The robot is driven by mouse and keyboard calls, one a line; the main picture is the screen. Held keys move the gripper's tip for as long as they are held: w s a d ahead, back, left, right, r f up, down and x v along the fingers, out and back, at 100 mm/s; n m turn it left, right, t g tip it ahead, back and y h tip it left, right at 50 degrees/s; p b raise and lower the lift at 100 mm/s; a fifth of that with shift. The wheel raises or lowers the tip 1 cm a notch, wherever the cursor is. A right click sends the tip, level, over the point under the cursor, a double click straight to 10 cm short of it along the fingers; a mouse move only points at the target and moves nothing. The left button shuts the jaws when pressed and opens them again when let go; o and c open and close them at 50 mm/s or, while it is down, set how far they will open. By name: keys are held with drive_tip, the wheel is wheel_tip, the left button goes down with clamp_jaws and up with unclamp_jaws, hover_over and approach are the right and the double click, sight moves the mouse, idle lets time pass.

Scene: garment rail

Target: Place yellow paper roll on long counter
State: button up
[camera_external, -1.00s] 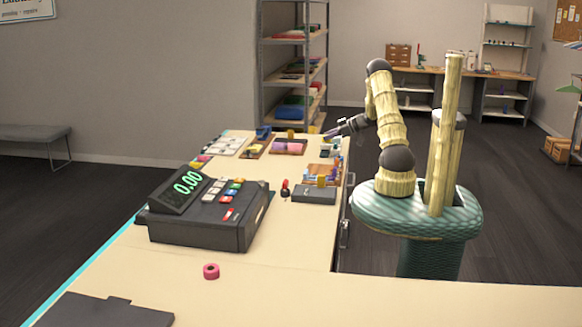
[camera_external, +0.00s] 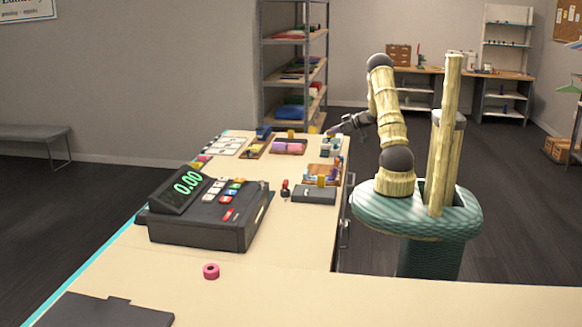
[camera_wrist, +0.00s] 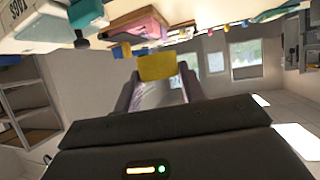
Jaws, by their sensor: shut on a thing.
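The yellow paper roll (camera_wrist: 157,67) is between the fingertips of my gripper (camera_wrist: 158,80) in the wrist view, and the fingers are shut on it. In the external view my gripper (camera_external: 333,131) is at the far right part of the long counter (camera_external: 290,240), close to its edge. The roll is too small there to make out clearly. The wrist view is tilted, with the counter side and its items along the top. I cannot tell the exact gap between the roll and the counter top.
A dark box (camera_external: 314,194) and several trays and small items crowd the far part. Metal shelves (camera_external: 293,70) stand behind. The counter is clear around the pink roll.

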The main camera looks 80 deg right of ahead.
drive_tip(key=s+a+r+m+g+h, duration=0.2)
drive_tip(key=s+m+g+h, duration=0.3)
drive_tip(key=s, duration=0.6)
drive_tip(key=s+a+r+m+g+h, duration=0.2)
drive_tip(key=s+m+g+h, duration=0.3)
drive_tip(key=s+m, duration=0.3)
drive_tip(key=s, duration=0.3)
drive_tip(key=shift+s+m, duration=0.3)
drive_tip(key=shift+s, duration=0.1)
drive_tip(key=shift+w+d, duration=0.15)
drive_tip(key=shift+d, duration=0.05)
